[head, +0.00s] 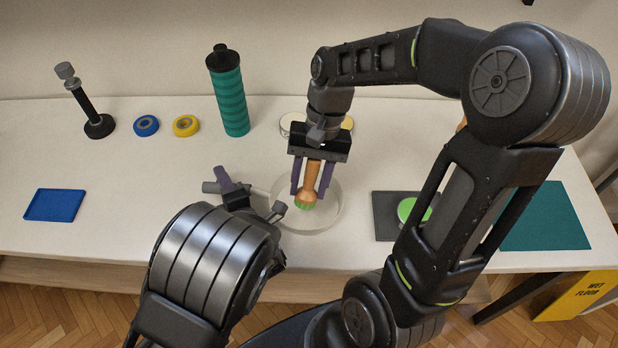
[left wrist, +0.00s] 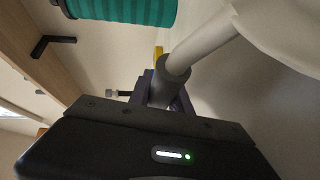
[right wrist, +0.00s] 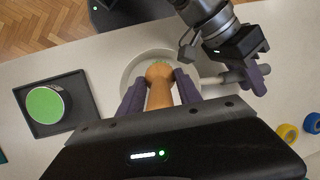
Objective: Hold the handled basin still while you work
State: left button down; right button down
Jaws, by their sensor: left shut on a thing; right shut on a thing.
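The handled basin (head: 312,229) is a pale, round, shallow vessel near the table's front, with its handle (head: 262,192) pointing left. My left gripper (head: 238,190) is shut on the handle's dark grey grip (left wrist: 172,78). The basin's pale wall (left wrist: 290,28) fills the upper right of the left wrist view. My right gripper (head: 313,178) is shut on a wooden tool (head: 311,180) with a green lower end. The tool points down into the basin; its contact with the basin floor cannot be told. The tool (right wrist: 160,88) also shows between the fingers in the right wrist view.
A green-topped round container (head: 407,210) sits on a dark tray (head: 386,226) right of the basin, partly behind my right arm. A teal mat (head: 545,222) lies further right. A striped bottle (head: 229,98), tape rolls (head: 185,125) and a black stand (head: 88,105) stand behind. A blue tray (head: 55,205) lies left.

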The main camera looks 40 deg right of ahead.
jog(key=shift+f, duration=2)
jog(key=shift+w+d+f, duration=0.25)
jog(key=shift+f, duration=0.35)
jog(key=shift+w+d+f, duration=0.2)
jog(key=shift+w+f, duration=0.05)
jog(key=shift+f, duration=0.3)
jog(key=shift+w+d, duration=0.7)
jog(key=shift+w, duration=0.15)
jog(key=shift+s+a, duration=1.05)
jog(key=shift+s, duration=0.2)
jog(key=shift+s+a+r, duration=0.1)
jog(key=shift+r, duration=3.9)
pick_arm(q)
jog(key=c, duration=1.1)
grip_release()
